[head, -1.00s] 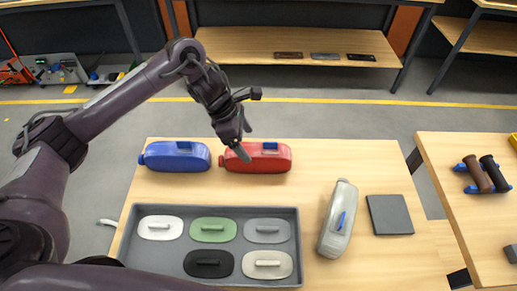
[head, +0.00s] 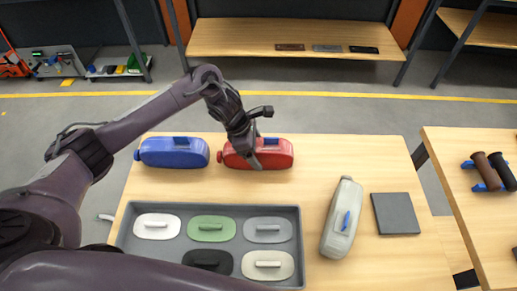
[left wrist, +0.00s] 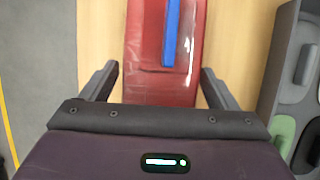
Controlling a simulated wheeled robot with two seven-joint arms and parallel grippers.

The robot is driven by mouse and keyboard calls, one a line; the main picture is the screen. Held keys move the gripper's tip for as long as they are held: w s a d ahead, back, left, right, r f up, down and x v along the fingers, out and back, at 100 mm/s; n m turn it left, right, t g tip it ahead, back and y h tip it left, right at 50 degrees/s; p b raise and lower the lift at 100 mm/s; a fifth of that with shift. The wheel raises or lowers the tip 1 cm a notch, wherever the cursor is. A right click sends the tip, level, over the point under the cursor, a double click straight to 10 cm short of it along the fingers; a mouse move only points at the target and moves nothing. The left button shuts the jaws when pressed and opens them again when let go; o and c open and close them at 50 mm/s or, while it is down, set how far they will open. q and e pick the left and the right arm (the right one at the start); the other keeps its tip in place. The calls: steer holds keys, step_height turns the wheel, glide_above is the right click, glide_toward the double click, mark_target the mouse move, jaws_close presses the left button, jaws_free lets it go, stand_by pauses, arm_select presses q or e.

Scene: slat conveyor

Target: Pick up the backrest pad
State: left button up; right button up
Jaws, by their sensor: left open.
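A red rounded pad-like piece (head: 280,153) with a small cap at its left end and a blue strip on top lies at the back middle of the table. It fills the middle of the left wrist view (left wrist: 150,60). My left gripper (head: 255,160) is over it, open and empty. In the left wrist view the two fingers (left wrist: 160,85) stand on either side of the red piece, with gaps. A similar blue piece (head: 172,153) lies to its left, and a light grey one (head: 340,222) lies front right. No label shows which is the backrest pad. My right gripper is not in view.
A grey tray (head: 297,212) in front holds several oval lids with handles. A flat dark square plate (head: 396,214) lies at the right. A second table (head: 470,215) stands further right with two handle-like parts (head: 492,172). Bare wood lies between the red piece and the tray.

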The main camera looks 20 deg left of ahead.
mark_target(261, 144)
arm_select(q)
steer(key=shift+w+d+f, duration=0.1)
steer(key=shift+d+f, duration=0.05)
steer(key=shift+f, duration=0.35)
steer(key=shift+c, duration=0.3)
steer(key=c, duration=1.2)
steer(key=shift+r, duration=0.1)
steer(key=shift+r, duration=0.45)
step_height(261, 144, up, 4)
steer(key=shift+w+r+b, duration=0.1)
steer(key=shift+r+b, duration=0.05)
steer(key=shift+b, duration=0.65)
step_height(261, 144, up, 15)
steer(key=shift+f+p, duration=0.1)
steer(key=shift+p, duration=0.6)
